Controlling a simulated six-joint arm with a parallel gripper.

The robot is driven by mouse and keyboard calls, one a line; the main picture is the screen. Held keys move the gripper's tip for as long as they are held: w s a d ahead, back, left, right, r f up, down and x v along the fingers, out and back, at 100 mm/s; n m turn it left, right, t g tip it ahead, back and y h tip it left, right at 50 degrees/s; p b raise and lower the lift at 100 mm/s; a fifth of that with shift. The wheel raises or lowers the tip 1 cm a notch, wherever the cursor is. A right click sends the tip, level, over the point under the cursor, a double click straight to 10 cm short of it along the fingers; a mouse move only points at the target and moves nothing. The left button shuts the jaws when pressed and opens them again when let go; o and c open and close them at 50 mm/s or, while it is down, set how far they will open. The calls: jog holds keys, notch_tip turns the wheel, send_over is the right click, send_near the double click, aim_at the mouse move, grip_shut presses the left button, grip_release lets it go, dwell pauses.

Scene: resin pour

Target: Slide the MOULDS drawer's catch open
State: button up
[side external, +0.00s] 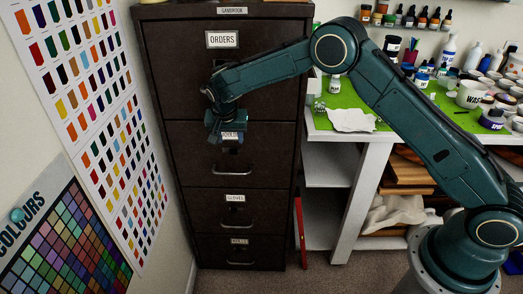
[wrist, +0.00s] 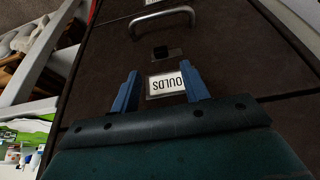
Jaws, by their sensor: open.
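The MOULDS drawer (side external: 268,158) is the second from the top in a dark brown cabinet and looks shut. Its label (side external: 231,135) is partly covered by my gripper (side external: 228,140). In the wrist view the white label (wrist: 167,83) is upside down, reading "OULDS", with its first letter hidden by a finger. Beyond the label is the small dark catch (wrist: 167,52), then the metal handle (wrist: 161,18). My gripper (wrist: 158,67) is open and empty, its two blue fingers on either side of the label and short of the catch. I cannot tell whether the fingers touch the drawer front.
The ORDERS drawer (side external: 262,82) is above, and two more labelled drawers are below. A bench with a green mat (side external: 350,98) and many bottles stands right of the cabinet. Colour charts (side external: 85,85) hang on the left wall. A red level (side external: 299,230) leans beside the cabinet.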

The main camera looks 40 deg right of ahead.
aim_at(233, 153)
jog(key=shift+x, duration=4)
jog(key=shift+c, duration=0.4)
grip_shut()
